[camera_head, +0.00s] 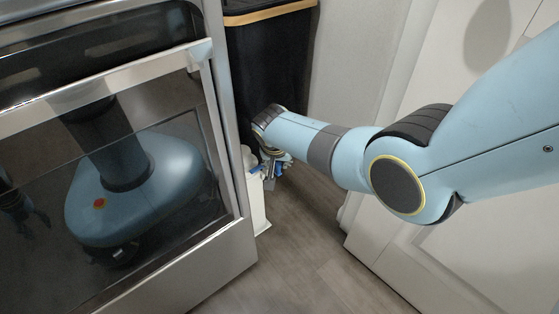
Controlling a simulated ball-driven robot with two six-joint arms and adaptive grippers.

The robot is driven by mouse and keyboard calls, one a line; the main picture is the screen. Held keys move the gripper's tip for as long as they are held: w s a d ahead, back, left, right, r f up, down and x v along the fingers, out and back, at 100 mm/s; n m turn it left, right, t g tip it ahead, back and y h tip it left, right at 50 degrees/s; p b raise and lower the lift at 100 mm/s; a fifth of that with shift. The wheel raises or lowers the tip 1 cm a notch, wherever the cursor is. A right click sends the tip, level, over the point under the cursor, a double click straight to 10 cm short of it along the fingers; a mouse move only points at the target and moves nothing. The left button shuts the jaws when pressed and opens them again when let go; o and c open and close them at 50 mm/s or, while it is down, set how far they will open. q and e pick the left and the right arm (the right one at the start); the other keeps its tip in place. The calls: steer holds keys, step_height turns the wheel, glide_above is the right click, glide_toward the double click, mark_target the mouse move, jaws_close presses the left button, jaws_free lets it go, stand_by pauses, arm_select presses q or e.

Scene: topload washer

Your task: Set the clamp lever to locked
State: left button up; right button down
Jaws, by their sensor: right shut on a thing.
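My right gripper (272,166) reaches down at the centre, beside the upper part of a narrow white upright piece (257,203). It is shut on a small part there, which looks to be the clamp lever. The wrist and fingers hide most of that part, so its shape and its setting cannot be made out. My left gripper is not in view.
A steel oven with a dark glass door (150,190) fills the left, close to the white piece; its glass reflects my base. A black bin with a wooden rim (268,14) stands behind. A white panelled door (430,250) is at right. Grey floor (300,270) is clear in front.

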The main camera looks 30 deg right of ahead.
stand_by(0.4)
steer(key=c, duration=1.2)
jaws_free()
steer(key=v, duration=1.2)
